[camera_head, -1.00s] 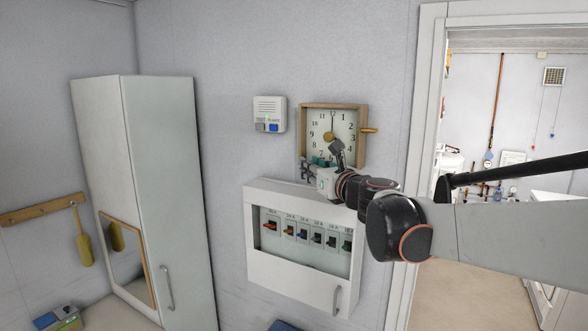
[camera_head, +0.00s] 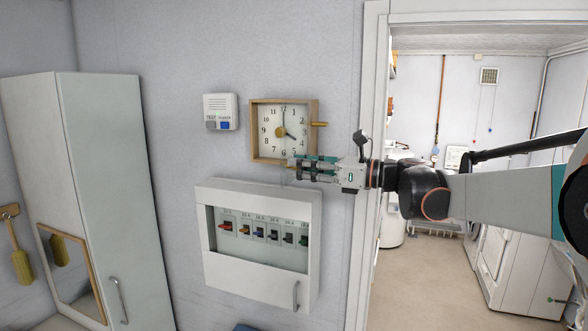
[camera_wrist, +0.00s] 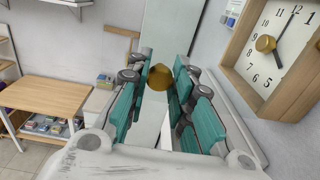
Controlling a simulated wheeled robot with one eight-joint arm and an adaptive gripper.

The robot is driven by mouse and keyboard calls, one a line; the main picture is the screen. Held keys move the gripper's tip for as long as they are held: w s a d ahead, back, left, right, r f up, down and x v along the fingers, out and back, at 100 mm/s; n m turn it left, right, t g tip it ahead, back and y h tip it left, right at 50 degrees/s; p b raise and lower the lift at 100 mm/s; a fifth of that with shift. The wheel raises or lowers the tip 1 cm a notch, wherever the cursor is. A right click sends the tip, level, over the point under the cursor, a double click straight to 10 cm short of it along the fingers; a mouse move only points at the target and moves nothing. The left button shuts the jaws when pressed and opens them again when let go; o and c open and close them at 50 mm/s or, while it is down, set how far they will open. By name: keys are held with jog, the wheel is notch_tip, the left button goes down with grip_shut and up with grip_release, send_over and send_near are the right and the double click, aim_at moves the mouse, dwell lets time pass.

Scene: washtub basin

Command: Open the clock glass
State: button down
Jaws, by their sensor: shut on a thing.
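The square wooden clock (camera_head: 254,133) hangs on the wall, with a white numbered dial and a round gold piece at its centre. A gold peg (camera_head: 320,124) sticks out from its right side. My gripper (camera_head: 291,168) is at the clock's lower edge, pointing left along the wall. In the wrist view the clock (camera_wrist: 236,50) is at the right, and my teal-padded fingers are closed around a gold-coloured knob (camera_wrist: 159,76). The clear glass itself is hard to make out, and how the knob joins it is hidden.
A white breaker box (camera_head: 214,271) with a clear window is close below my gripper. A small test box (camera_head: 220,104) is left of the clock. A tall white cabinet (camera_head: 108,180) stands at left, and a doorway opens at right.

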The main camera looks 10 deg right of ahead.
jog(key=shift+r, duration=0.1)
dwell(0.3)
jog(key=c, duration=1.4)
grip_release()
jog(key=shift+d, duration=0.1)
jog(key=v, duration=1.2)
jog(key=shift+w, duration=0.1)
